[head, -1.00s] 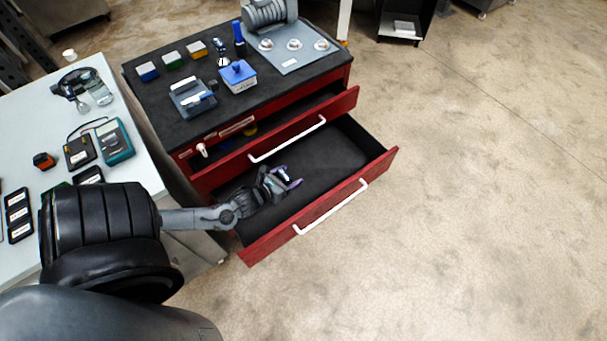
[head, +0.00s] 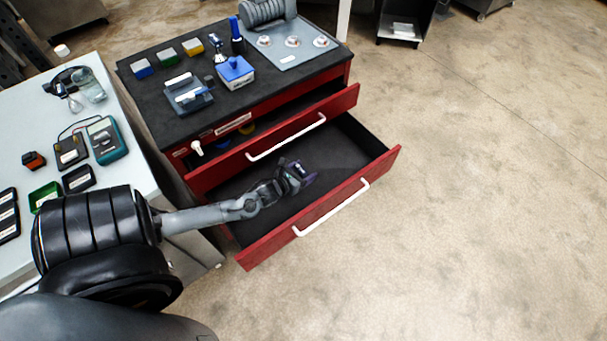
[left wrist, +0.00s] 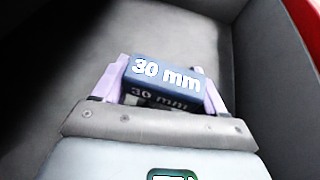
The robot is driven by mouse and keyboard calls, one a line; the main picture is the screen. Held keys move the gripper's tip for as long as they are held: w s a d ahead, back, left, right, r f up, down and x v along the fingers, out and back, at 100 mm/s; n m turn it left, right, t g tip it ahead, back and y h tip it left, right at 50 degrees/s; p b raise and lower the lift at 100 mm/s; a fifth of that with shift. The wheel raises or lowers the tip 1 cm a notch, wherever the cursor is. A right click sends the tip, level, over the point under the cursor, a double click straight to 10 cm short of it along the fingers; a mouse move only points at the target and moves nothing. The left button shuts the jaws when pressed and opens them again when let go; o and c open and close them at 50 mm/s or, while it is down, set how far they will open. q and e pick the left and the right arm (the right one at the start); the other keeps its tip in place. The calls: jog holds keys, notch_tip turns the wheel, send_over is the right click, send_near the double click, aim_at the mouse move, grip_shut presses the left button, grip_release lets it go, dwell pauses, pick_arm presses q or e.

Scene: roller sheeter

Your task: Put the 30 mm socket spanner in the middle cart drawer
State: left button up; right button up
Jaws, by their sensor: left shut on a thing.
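The 30 mm socket spanner shows in the left wrist view as a blue block (left wrist: 165,73) marked "30 mm". It sits between the lavender fingers of my left gripper (left wrist: 164,80), which is shut on it. In the head view my left gripper (head: 300,172) is over the dark interior of the lower of two open red cart drawers (head: 345,203). The wrist view shows grey drawer floor and walls around it. I cannot tell whether the spanner touches the floor. My right gripper is not in view.
The upper open drawer (head: 290,135) sticks out less, above the back of the lower one. The cart top (head: 150,100) holds several boxes, tools and a motor on a plate. A white table (head: 110,75) with meters stands at left. The floor at right is clear.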

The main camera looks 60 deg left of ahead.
pick_arm(q)
jog(key=shift+d+f, duration=0.1)
jog(key=shift+f, duration=0.45)
jog(key=o, duration=1.2)
jog(key=shift+f, duration=0.15)
jog(key=shift+s+d+r+p, duration=0.1)
jog(key=shift+s+r+p, duration=0.3)
jog(key=shift+r+p, duration=0.15)
jog(key=shift+f+p+v, duration=0.2)
jog(key=shift+p+v, duration=4.1)
jog(key=shift+v, duration=1.2)
